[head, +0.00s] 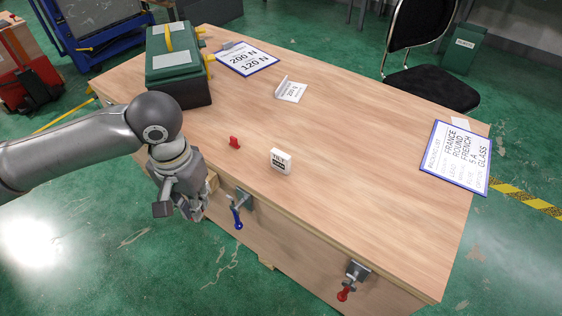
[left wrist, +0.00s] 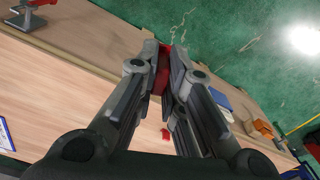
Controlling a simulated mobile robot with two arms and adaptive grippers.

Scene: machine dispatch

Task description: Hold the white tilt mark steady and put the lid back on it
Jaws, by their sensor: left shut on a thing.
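The white tilt mark (head: 281,161), a small white block with a black label, stands upright on the table near its front edge. A small red piece (head: 235,142) stands on the table to its left; I cannot tell if it is the lid. My left gripper (head: 190,212) is at the table's front left edge, apart from both. In the left wrist view its fingers (left wrist: 165,60) are closed on a red thing (left wrist: 161,78), mostly hidden between them. Another bit of red (left wrist: 166,133) shows lower between the fingers. The tilt mark is not visible there. My right gripper is out of view.
The wooden table (head: 370,180) has clear room in its middle and right. A green case (head: 178,75), a folded white card (head: 291,91) and blue-framed signs (head: 246,58) (head: 456,157) lie on it. A blue-handled clamp (head: 238,215) and a red-handled clamp (head: 347,285) hang at the front edge.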

